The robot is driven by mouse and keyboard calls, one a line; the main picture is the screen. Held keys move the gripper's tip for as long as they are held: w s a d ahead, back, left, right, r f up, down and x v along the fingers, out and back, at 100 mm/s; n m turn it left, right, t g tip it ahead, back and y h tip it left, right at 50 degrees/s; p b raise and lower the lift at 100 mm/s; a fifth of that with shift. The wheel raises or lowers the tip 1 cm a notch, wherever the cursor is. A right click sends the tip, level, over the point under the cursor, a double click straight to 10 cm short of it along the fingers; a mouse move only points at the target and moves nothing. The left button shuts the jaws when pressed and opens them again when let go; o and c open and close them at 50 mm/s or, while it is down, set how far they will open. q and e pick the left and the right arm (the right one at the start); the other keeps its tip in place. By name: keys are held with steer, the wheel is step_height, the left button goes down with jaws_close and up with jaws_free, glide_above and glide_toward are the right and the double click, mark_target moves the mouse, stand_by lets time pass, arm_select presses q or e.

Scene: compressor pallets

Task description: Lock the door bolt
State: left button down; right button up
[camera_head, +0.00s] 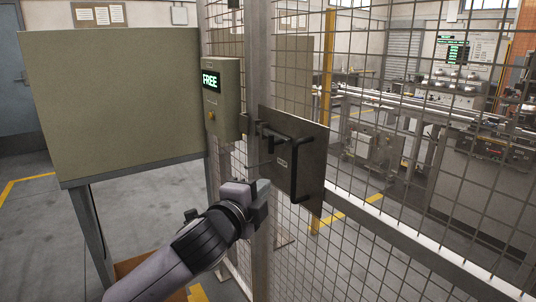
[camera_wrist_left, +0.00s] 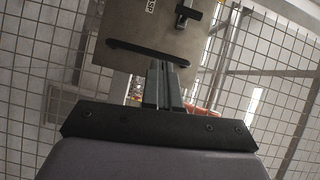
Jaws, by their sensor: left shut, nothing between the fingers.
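A dark metal plate (camera_head: 312,150) is mounted on the mesh door. A black bolt (camera_head: 268,131) with a short handle sits on its upper left part. A long black pull handle (camera_head: 297,172) stands upright on its right part. My left gripper (camera_head: 263,190) is shut and empty, in front of the door post and below the bolt, to the left of the pull handle. In the left wrist view the closed fingers (camera_wrist_left: 165,72) point toward the plate (camera_wrist_left: 122,22), with the pull handle (camera_wrist_left: 148,50) just beyond their tips and the bolt (camera_wrist_left: 187,13) further up. Contact cannot be told. My right gripper is not in view.
A control box (camera_head: 222,98) with a green FREE display is fixed left of the door post (camera_head: 258,60). A large beige panel (camera_head: 115,100) stands to the left. Wire mesh (camera_head: 400,160) spans the right, with machinery behind it. Open floor (camera_head: 40,230) shows at left.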

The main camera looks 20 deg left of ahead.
arm_select(q)
steer(key=r, duration=0.2)
steer(key=r+m, duration=0.1)
steer(key=shift+a+r+t+y, duration=0.1)
steer(key=shift+a+t+y, duration=0.2)
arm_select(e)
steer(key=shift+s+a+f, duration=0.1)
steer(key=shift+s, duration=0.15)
arm_select(q)
steer(key=shift+w, duration=0.15)
glide_toward(269, 150)
steer(key=w+d+r, duration=0.2)
steer(key=w+d, duration=0.2)
steer(key=d, duration=0.1)
steer(key=shift+w+a+f+p, duration=0.1)
steer(key=shift+w+a+p, duration=0.35)
steer(key=shift+a, duration=0.15)
steer(key=shift+w+a+f+p, duration=0.15)
steer(key=shift+w+a+p, duration=0.15)
steer(key=shift+w+a, duration=0.55)
steer(key=shift+a, duration=0.1)
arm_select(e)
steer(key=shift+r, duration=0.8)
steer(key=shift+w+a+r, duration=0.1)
